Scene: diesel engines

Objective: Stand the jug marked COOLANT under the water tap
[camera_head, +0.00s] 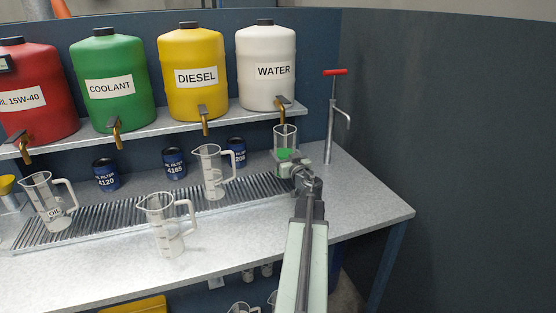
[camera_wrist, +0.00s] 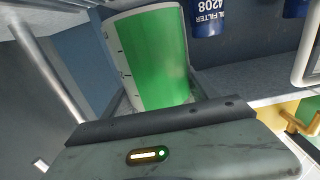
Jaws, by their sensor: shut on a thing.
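A clear jug with green liquid (camera_head: 285,138) is at the right end of the drip grate, below the brass water tap (camera_head: 283,102) of the white WATER tank (camera_head: 266,68). My gripper (camera_head: 297,170) is shut on this jug from the front right. In the wrist view the jug (camera_wrist: 150,55) fills the upper middle, tilted in the picture, with measuring ticks on its side. No COOLANT mark shows on it in either view. Whether its base touches the grate is hidden by my gripper.
Other clear jugs stand to the left: one marked OIL (camera_head: 55,214), one at the front (camera_head: 160,228), one on the grate (camera_head: 211,170). Blue filter cans (camera_head: 174,162) line the back. A red-handled pump (camera_head: 333,110) stands right of my gripper. The bench's right front is clear.

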